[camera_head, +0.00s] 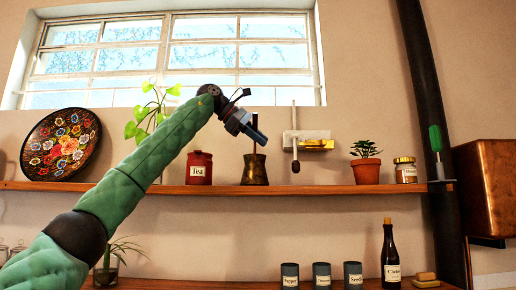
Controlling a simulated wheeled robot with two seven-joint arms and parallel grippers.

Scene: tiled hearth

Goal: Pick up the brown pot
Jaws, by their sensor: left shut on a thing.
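The brown pot (255,171) is a dark bronze, narrow-necked vessel with a thin upright handle. It stands upright at the wall shelf, between the red tea canister and the wall-mounted holder; its base looks level with the shelf top. My left arm reaches up from the lower left. My left gripper (254,134) is directly above the pot, shut on the top of its handle; the fingers hide part of the handle. My right gripper is not in view.
The shelf (310,190) also holds a decorated plate (62,145), a red tea canister (199,168), a potted succulent (366,168) and a jar (405,170). A holder (307,141) hangs right of the pot. Below stand dark canisters (321,275) and a bottle (391,258).

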